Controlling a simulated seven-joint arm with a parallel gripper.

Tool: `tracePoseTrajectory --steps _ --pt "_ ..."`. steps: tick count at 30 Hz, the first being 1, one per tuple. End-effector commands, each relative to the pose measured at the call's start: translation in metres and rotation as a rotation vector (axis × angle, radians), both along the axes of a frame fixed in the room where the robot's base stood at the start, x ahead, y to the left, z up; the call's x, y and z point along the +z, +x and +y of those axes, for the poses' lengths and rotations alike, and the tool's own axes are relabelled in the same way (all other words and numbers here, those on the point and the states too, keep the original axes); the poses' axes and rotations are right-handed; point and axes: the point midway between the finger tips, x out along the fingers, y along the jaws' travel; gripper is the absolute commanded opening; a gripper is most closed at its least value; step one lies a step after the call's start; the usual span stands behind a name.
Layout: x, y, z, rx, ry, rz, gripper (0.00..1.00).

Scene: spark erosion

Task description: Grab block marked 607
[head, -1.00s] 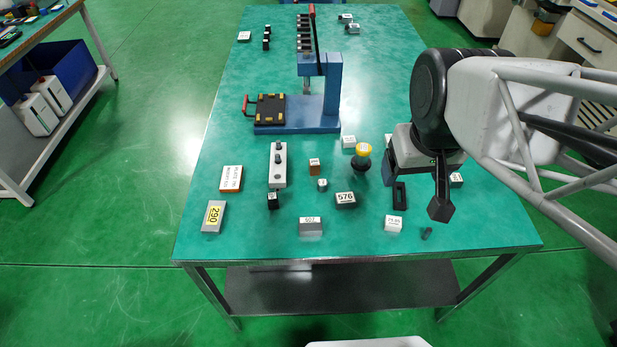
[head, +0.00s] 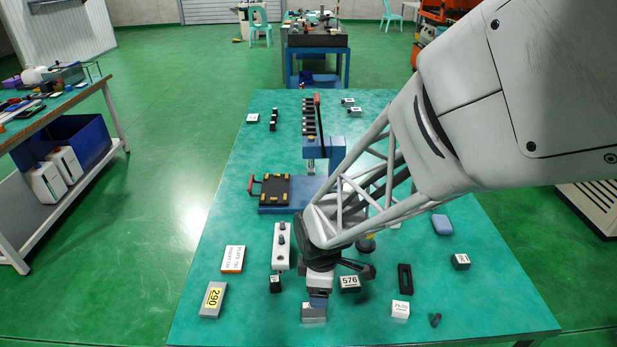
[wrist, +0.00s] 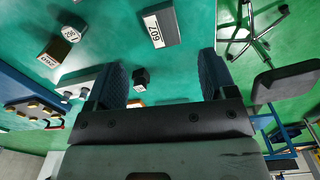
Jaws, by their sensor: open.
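The block marked 607 (head: 314,313) is a grey block with a white label, near the front edge of the green table. In the head view my gripper hides part of it. In the wrist view the block (wrist: 165,25) lies beyond the fingertips, roughly between their lines, with the label 607 readable. My gripper (head: 318,299) hangs just above or behind it in the head view; whether it touches cannot be told. In the wrist view my gripper (wrist: 162,68) has its two dark fingers wide apart, with nothing held.
A small black block (head: 275,284) and a light grey block with knobs (head: 282,247) stand on the left. Farther left is a grey block marked 290 (head: 213,300). A blue press (head: 290,208) stands behind.

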Motion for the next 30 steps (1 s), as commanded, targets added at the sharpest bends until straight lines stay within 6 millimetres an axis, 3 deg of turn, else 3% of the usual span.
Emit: tracePoseTrajectory --steps 4,17,30 --pt "-0.018 0.001 0.011 0.091 -0.005 0.012 0.78" --pt "-0.023 0.001 0.013 0.114 -0.006 0.015 0.78" --pt "-0.048 0.001 0.013 0.113 -0.006 0.015 0.78"
